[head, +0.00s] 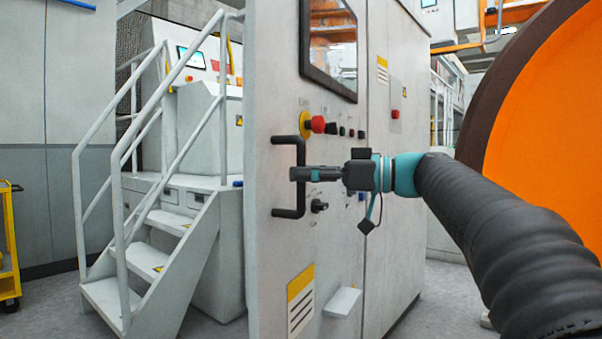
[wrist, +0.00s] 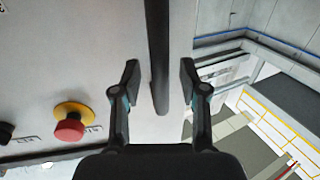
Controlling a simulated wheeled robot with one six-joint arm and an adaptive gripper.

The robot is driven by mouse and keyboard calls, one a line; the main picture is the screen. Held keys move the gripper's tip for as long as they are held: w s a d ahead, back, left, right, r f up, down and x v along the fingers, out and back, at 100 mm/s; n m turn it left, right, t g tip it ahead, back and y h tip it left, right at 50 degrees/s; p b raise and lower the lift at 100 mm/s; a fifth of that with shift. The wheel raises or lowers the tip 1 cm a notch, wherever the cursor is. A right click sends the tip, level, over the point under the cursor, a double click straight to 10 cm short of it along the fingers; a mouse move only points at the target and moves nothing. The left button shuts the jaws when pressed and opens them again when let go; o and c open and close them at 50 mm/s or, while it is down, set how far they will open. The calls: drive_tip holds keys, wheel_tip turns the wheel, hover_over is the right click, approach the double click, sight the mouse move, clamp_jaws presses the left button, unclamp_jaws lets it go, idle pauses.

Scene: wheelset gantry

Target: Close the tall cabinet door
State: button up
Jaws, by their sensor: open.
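The tall cabinet door (head: 268,262) is the large light grey panel in the middle of the head view. I cannot tell exactly how far it stands from its frame. Its black D-shaped handle (head: 301,198) is near the free left edge. My gripper (head: 297,173) is at the handle's middle and hides part of the bar. In the wrist view, the handle bar (wrist: 158,45) runs between the two fingers of my open gripper (wrist: 157,85), with a gap on both sides. The door face (wrist: 65,55) fills the left of that view.
A red emergency button (wrist: 69,129) on a yellow base sits on the door close to the gripper. Below is a small white ledge (head: 341,302). White stairs with railings (head: 150,250) stand left of the door. A large orange wheel (head: 545,110) is at right.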

drive_tip(key=shift+w+a, duration=0.15)
drive_tip(key=shift+a, duration=0.45)
clamp_jaws()
